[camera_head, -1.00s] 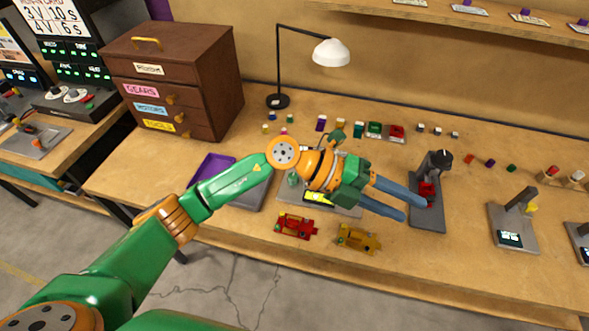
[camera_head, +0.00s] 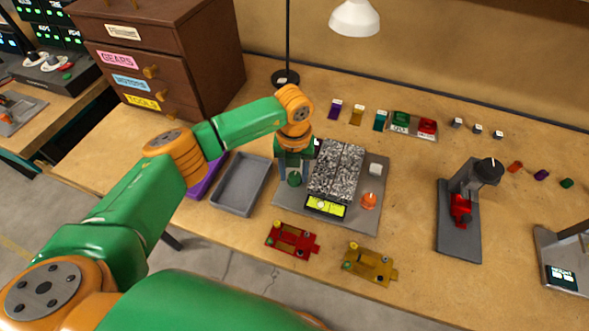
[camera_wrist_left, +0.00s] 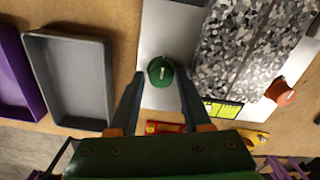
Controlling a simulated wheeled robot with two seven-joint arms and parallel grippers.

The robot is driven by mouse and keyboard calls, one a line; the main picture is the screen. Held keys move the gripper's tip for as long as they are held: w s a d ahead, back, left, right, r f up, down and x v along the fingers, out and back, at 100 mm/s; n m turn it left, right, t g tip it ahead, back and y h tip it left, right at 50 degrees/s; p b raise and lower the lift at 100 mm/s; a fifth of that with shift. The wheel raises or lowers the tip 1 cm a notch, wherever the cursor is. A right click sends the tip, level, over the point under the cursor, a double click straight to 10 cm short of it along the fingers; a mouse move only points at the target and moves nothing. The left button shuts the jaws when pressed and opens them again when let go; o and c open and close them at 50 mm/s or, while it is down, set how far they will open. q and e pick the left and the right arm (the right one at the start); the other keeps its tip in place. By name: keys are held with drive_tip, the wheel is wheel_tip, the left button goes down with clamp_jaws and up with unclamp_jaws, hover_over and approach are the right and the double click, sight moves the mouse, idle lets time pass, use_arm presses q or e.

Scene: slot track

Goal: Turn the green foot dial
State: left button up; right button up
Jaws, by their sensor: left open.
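The green foot dial (camera_head: 294,179) sits on the front left of a grey plate (camera_head: 360,218), beside a speckled block (camera_head: 337,168). It also shows in the left wrist view (camera_wrist_left: 161,72), with a pale mark on top. My left gripper (camera_head: 293,168) points down over the dial, open and empty. In the left wrist view its two fingers (camera_wrist_left: 160,80) stand apart, one on each side of the dial. I cannot tell whether they touch it. An orange dial (camera_head: 369,201) sits at the plate's right. A yellow-green level (camera_head: 325,207) lies at the block's front. My right gripper is not in view.
A grey tray (camera_head: 241,184) and a purple tray (camera_head: 207,176) lie left of the plate. A red part (camera_head: 291,240) and a yellow part (camera_head: 368,264) lie in front. A black-knobbed fixture (camera_head: 460,209) stands right. A lamp (camera_head: 354,18) hangs behind.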

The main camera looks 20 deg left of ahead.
use_arm(q)
drive_tip(key=shift+w+f, duration=0.1)
clamp_jaws()
drive_tip(key=m+b, duration=0.3)
drive_tip(key=m, duration=0.1)
drive_tip(key=shift+f, duration=0.1)
drive_tip(key=m+b, duration=0.3)
drive_tip(key=m, duration=0.2)
drive_tip(key=shift+m+b, duration=0.4)
drive_tip(key=m+b, duration=0.2)
drive_tip(key=m, duration=0.2)
drive_tip(key=shift+m, duration=0.3)
drive_tip(key=m, duration=0.3)
drive_tip(key=m+b, duration=0.1)
drive_tip(key=m, duration=0.1)
drive_tip(key=shift+r, duration=0.25)
drive_tip(key=shift+m, duration=0.3)
